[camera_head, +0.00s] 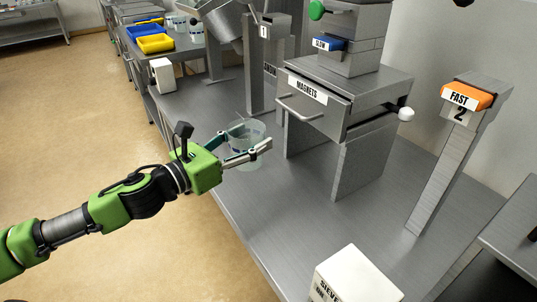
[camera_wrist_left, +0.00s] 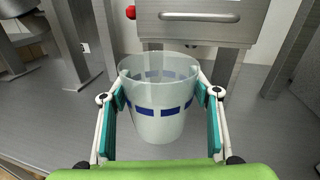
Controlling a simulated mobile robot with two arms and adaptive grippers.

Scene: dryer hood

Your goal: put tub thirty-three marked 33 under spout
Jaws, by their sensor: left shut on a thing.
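A clear tub (camera_head: 246,158) with a band of blue marks stands upright between the fingers of my left gripper (camera_head: 246,146), just in front of the magnets unit. In the left wrist view the tub (camera_wrist_left: 158,100) looks empty, and the left gripper (camera_wrist_left: 164,98) is shut on its two sides. No number 33 can be read on it. Whether its base touches the bench is hard to tell. The magnets drawer housing (camera_head: 312,97) stands on legs behind the tub, with open space beneath. No spout can be made out clearly. My right gripper is not in view.
The steel bench (camera_head: 200,110) runs along the wall. An orange FAST switch (camera_head: 467,96) stands on a post at right. A white SIEVE box (camera_head: 356,278) is near the front edge. Blue and yellow bins (camera_head: 155,44) and more tubs (camera_head: 196,33) are at the back left.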

